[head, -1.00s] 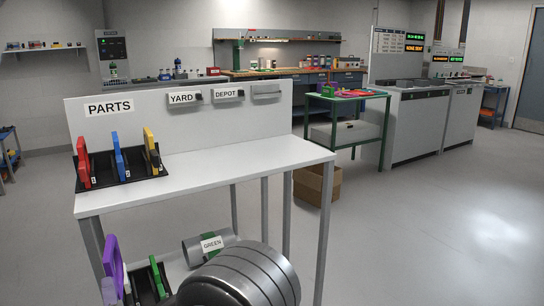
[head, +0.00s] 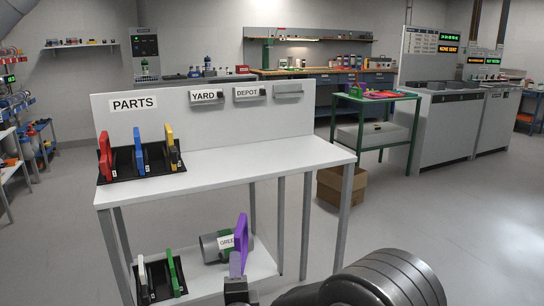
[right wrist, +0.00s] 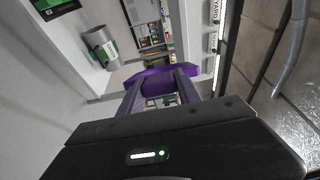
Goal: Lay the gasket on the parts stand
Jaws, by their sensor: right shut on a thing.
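A purple gasket (head: 241,238) is held upright in my right gripper (head: 237,264), in front of the stand's lower shelf in the head view. In the right wrist view the purple gasket (right wrist: 158,76) lies across the tips of the gripper's fingers (right wrist: 160,86). My left gripper is not in view.
On the lower shelf a rack holds white (head: 143,278) and green (head: 173,272) gaskets, beside a grey cylinder (head: 209,248) labelled GREEN. A cardboard box (head: 342,191) and a green-framed table (head: 376,112) stand to the right. The middle and right of the stand's top are clear.

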